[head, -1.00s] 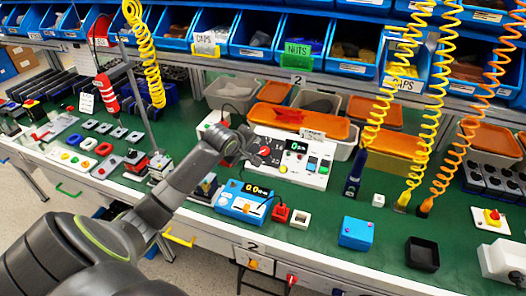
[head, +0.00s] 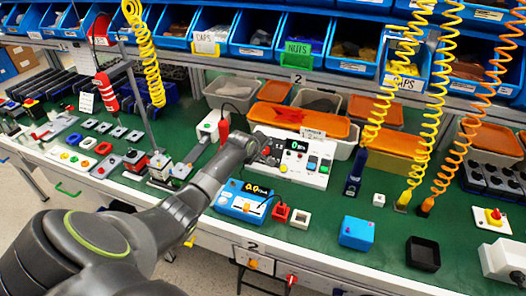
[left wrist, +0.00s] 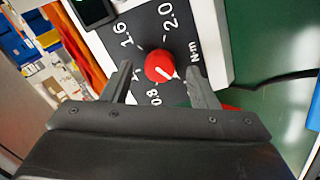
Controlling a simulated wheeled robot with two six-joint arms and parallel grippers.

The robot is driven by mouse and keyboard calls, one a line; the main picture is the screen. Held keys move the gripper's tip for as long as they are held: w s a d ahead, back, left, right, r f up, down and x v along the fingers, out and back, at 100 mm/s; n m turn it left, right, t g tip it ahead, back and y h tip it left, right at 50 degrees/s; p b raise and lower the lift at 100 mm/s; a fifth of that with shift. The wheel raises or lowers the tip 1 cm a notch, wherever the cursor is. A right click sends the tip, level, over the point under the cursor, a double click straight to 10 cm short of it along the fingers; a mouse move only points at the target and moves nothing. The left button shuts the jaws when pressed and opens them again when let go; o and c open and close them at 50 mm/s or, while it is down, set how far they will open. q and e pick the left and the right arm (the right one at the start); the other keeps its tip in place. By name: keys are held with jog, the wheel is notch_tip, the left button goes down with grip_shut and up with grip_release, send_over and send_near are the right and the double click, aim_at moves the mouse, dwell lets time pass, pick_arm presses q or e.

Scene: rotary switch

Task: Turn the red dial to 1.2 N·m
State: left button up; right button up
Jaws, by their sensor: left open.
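The red dial (left wrist: 160,67) shows in the left wrist view on a dark panel face marked 0.8, 1.6, 2.0 and N·m. Its white pointer line slants toward the lower right of that picture, on the N·m side. The 1.2 mark is not visible to me. My left gripper (left wrist: 157,73) is open, with one finger on each side of the dial; contact cannot be told. My right gripper is not in view.
A blue device with a display (head: 240,204) stands in front of the box. Orange-lidded bins (head: 290,118) stand behind. Coiled yellow hoses hang at the right.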

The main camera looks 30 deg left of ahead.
pick_arm(q)
jog(key=shift+w+f, duration=0.5)
jog(key=shift+c, duration=0.2)
jog(key=c, duration=0.9)
